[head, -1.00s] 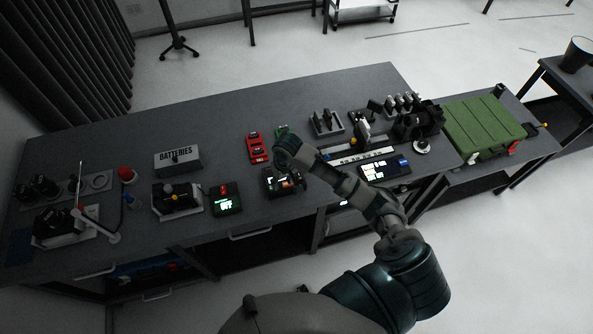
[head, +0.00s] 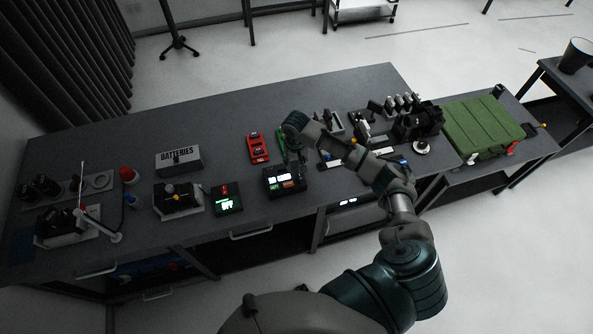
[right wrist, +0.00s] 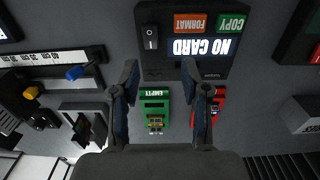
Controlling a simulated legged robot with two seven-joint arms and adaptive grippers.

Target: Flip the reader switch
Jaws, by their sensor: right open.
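The reader (head: 285,187) is a black box with a lit screen near the table's front edge. In the right wrist view the reader (right wrist: 185,66) shows "NO CARD", an orange FORMAT button and a green COPY button. Its black rocker switch (right wrist: 150,38) is at its upper left there. My right gripper (head: 296,166) is over the reader's back edge in the head view. In the right wrist view the right gripper (right wrist: 160,80) is open and empty, its fingertips near the reader's lower edge, apart from the switch. My left gripper is out of view.
A green card marked "EMPTY" (right wrist: 154,108) and a red card (right wrist: 217,103) lie by the fingers. A small device with a lit screen (head: 227,198) stands left of the reader. A BATTERIES box (head: 178,159) is farther left. Several tools crowd the right side.

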